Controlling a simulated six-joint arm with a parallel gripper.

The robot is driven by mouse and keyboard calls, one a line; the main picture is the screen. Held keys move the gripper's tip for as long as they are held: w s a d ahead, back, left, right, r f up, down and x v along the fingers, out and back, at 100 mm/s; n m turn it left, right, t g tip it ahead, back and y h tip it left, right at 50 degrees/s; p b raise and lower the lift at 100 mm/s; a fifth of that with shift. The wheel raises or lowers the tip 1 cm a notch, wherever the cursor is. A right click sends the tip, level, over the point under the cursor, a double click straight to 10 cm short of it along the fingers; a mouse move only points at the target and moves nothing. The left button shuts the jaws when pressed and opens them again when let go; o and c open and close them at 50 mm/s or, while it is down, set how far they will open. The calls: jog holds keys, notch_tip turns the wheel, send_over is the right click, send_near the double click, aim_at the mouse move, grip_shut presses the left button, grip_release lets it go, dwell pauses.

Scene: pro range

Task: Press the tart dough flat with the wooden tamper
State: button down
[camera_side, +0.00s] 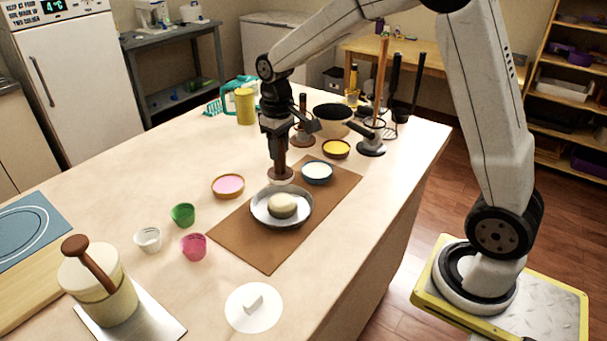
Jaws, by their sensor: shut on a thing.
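A pale lump of tart dough (283,205) sits rounded in a shallow metal pan (262,216). The pan rests on a brown mat (267,256) on the table. My gripper (278,138) points down just behind the pan and is shut on the brown handle of the wooden tamper (280,173). The tamper is upright, its pale round foot at the far rim of the pan, behind the dough. I cannot tell whether the foot touches the rim or the mat. The foot appears apart from the dough.
Green (183,215), white (148,239) and pink (194,247) cups stand further left.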

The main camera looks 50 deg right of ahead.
aim_at(281, 178)
jog(key=shift+f, duration=2.9)
jog(key=shift+f, duration=1.35)
dwell(3.8)
